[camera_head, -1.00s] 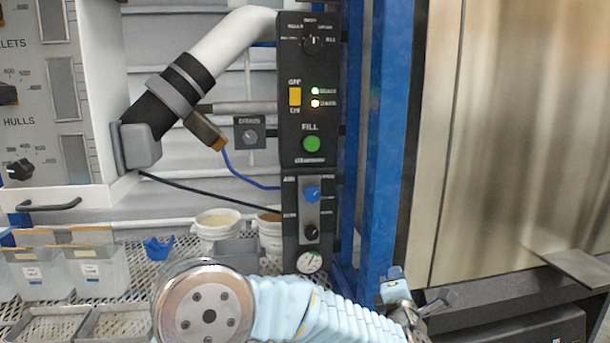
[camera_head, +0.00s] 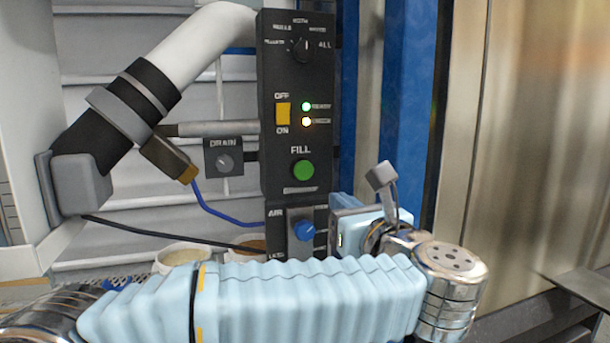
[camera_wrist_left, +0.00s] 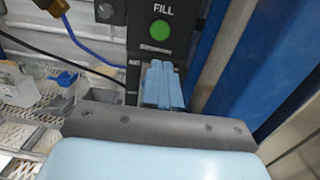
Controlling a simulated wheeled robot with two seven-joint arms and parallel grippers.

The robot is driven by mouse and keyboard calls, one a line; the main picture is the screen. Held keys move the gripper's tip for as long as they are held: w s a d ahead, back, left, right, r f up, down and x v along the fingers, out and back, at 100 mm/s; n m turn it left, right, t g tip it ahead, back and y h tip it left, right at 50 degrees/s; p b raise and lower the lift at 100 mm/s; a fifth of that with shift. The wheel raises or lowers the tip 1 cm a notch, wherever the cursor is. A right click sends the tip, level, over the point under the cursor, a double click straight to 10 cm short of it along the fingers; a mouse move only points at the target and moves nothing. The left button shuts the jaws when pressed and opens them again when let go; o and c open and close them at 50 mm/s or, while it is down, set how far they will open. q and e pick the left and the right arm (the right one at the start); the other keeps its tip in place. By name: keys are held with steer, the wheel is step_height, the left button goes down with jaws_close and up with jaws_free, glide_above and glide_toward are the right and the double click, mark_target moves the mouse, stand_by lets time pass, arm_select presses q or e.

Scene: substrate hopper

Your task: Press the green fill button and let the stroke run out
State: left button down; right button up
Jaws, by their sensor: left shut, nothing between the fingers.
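The green fill button (camera_head: 303,169) is round and sits under the word FILL on the black control panel (camera_head: 276,170). It is in plain sight and also shows in the left wrist view (camera_wrist_left: 159,30). My left gripper (camera_head: 338,207) is to the lower right of the button in the head view. In the left wrist view its light blue fingers (camera_wrist_left: 162,70) are shut together and empty, with their tips just below the button. I see no contact with the button. My right gripper is not in view.
The drain box (camera_head: 223,157) is left; a blue post (camera_head: 400,110) stands right.

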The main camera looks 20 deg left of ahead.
mark_target(305, 173)
arm_select(q)
steer(key=p+x, duration=0.4)
steer(key=x, duration=1)
steer(key=shift+d, duration=0.1)
steer(key=shift+w, duration=0.1)
